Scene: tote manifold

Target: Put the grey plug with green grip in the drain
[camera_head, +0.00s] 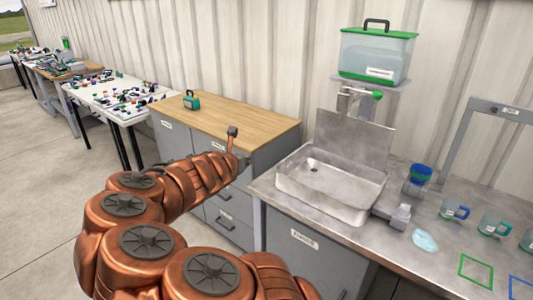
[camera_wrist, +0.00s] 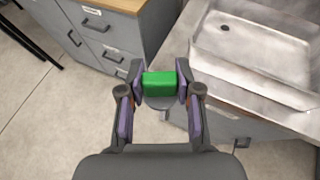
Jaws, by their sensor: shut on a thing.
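My gripper (camera_wrist: 159,86) is shut on the green grip of the grey plug (camera_wrist: 160,84) in the wrist view. The plug's grey disc shows just below the green block, between the fingers. In the head view my arm reaches toward the wooden-topped cabinet, and the gripper and plug are hidden or too small to make out there. The metal sink basin (camera_head: 352,212) is to the right of my arm, and its drain (camera_head: 314,169) shows as a small dark hole in the basin floor. In the wrist view the drain (camera_wrist: 224,27) is at the upper right, apart from the plug.
A tank with a green lid (camera_head: 376,55) stands on a shelf above the sink, over a tap with a green knob (camera_head: 377,95). Mugs (camera_head: 452,209), a blue cup (camera_head: 420,174) and a pale cloth (camera_head: 425,240) are right of the sink. The wooden cabinet (camera_head: 235,122) is left of the sink.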

